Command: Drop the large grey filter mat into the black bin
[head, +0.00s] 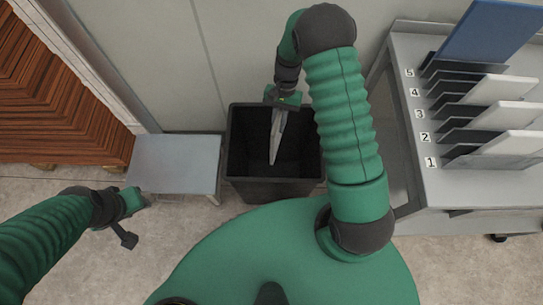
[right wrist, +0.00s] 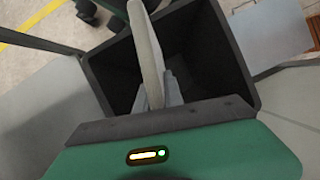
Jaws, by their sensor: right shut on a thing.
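The grey filter mat (head: 277,138) hangs edge-on, pointing down over the mouth of the black bin (head: 273,188). My right gripper (head: 283,101) is shut on its upper end, above the bin's back edge. In the right wrist view the mat (right wrist: 148,55) shows as a thin slab between the fingers (right wrist: 158,98), with the open bin (right wrist: 210,52) behind it. The inside of the bin is dark, and I see nothing lying in it. My left gripper (head: 129,221) is out at the left, low and away from the bin; its jaw state is unclear.
A small grey table (head: 176,163) stands just left of the bin, its top bare. A grey rack (head: 470,190) with numbered slots holding several panels and a blue panel (head: 488,35) stands at the right. Stacked brown boards (head: 60,100) are at the far left. A wall is behind the bin.

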